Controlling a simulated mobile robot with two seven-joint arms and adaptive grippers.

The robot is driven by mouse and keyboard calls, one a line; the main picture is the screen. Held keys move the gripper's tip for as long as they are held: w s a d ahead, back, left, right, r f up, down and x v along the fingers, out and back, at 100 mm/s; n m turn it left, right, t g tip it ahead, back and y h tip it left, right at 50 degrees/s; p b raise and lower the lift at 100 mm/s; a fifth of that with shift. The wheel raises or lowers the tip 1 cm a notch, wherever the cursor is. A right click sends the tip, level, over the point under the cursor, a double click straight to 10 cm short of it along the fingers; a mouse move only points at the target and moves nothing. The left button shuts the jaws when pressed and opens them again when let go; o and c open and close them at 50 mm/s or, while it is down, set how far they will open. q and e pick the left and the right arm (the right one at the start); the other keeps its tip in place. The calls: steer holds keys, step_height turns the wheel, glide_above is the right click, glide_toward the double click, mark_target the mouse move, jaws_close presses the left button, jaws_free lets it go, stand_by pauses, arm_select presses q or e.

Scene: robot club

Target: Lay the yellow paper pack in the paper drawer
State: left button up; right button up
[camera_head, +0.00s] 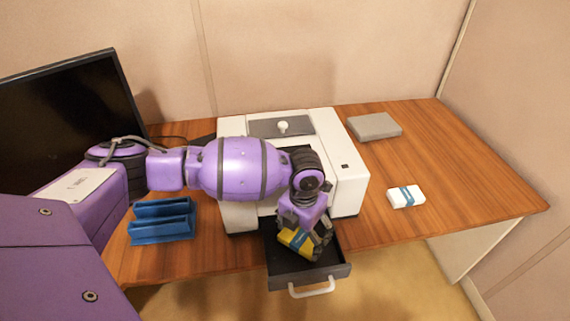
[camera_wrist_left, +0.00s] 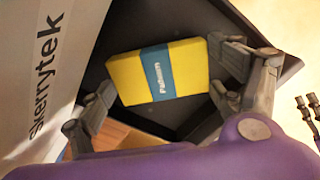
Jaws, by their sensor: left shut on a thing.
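The yellow paper pack (camera_head: 292,241) with a blue band is in my left gripper (camera_head: 308,240), over the open black paper drawer (camera_head: 285,278). In the left wrist view the yellow pack (camera_wrist_left: 190,65) sits between the two fingers of my left gripper (camera_wrist_left: 160,85), with the drawer's dark floor (camera_wrist_left: 190,116) behind it. The pack lies somewhat askew to the drawer walls. I cannot tell whether it touches the floor. The drawer has a white handle (camera_head: 312,289) and sticks out from the white printer (camera_head: 347,188).
A white pack with a blue band (camera_head: 405,197) and a grey block (camera_head: 374,126) lie right of the printer on the wooden table (camera_head: 440,150). A blue tray (camera_head: 160,222) stands left of the printer. A black monitor (camera_head: 65,120) stands at the far left.

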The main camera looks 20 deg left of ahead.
mark_target(301, 237)
arm_select(q)
steer(key=shift+f, duration=0.45)
steer(key=o, duration=1.2)
steer(key=shift+w, duration=0.1)
steer(key=shift+c, duration=0.2)
step_height(301, 237, up, 12)
steer(key=shift+r, duration=0.2)
